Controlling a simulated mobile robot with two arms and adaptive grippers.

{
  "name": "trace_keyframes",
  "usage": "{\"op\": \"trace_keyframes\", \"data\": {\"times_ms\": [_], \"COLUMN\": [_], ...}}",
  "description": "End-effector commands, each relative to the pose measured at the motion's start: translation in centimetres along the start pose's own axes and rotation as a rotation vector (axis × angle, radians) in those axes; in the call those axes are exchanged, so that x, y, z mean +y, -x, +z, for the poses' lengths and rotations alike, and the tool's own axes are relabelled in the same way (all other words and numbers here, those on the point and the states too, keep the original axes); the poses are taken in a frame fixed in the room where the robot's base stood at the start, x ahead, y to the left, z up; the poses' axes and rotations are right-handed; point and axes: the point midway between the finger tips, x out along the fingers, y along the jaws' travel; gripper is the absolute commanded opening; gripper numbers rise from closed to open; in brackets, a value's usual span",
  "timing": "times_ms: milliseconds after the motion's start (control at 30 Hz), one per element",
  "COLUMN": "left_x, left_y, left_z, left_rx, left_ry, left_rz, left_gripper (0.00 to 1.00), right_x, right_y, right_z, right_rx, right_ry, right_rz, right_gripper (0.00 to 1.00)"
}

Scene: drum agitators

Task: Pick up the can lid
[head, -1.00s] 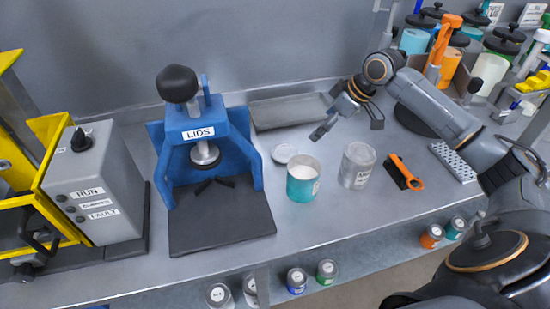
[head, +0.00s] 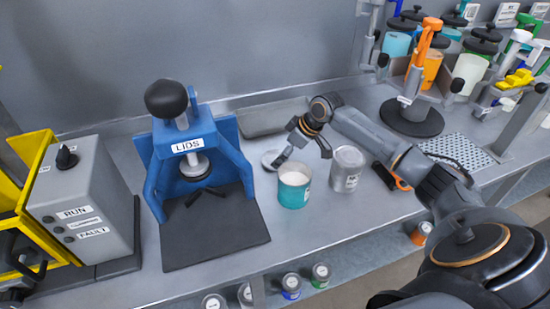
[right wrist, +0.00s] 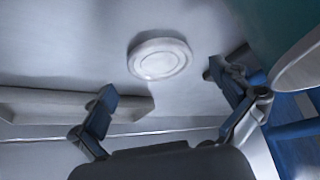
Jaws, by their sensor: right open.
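The can lid (head: 270,160) is a small round pale grey disc lying flat on the bench, behind the open teal can (head: 294,186). In the right wrist view the lid (right wrist: 160,59) lies ahead of the fingers, between their lines and apart from them. My right gripper (head: 303,153) is just to the right of the lid, low over the bench, and partly hides the space beside it. In the right wrist view my right gripper (right wrist: 164,86) is open and empty. My left gripper is not in view.
The blue lid press (head: 190,150) stands left of the lid. A closed grey can (head: 346,170) is right of the teal can. A shallow grey tray (head: 272,119) lies behind. An orange-handled brush (head: 392,177) is partly hidden by my right arm.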

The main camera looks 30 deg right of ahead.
Motion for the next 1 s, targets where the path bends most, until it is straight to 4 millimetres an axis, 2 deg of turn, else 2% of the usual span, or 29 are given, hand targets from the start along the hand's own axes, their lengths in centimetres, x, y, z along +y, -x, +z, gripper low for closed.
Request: {"op": "trace_keyframes", "data": {"times_ms": [33,200,433,467,633,1000], "left_x": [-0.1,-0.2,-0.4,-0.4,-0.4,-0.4], "left_y": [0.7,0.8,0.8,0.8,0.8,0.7], "left_z": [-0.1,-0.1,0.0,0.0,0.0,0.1], "left_rx": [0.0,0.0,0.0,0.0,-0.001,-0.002], "left_ry": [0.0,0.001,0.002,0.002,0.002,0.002], "left_rz": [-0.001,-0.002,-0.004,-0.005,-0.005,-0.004], "left_gripper": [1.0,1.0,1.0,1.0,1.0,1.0], "right_x": [-0.1,0.0,0.1,0.1,0.1,0.0], "right_y": [-0.6,-2.4,-2.7,-2.7,-2.7,-2.6], "right_z": [-0.5,-0.2,-0.1,-0.1,-0.1,-0.1], "right_rx": [0.001,0.001,0.0,0.0,0.0,-0.001], "right_ry": [-0.001,0.0,0.001,0.001,0.001,0.001], "right_rz": [-0.003,0.001,0.002,0.002,0.001,0.0], "right_gripper": [1.0,1.0,1.0,0.98,0.63,0.61]}}
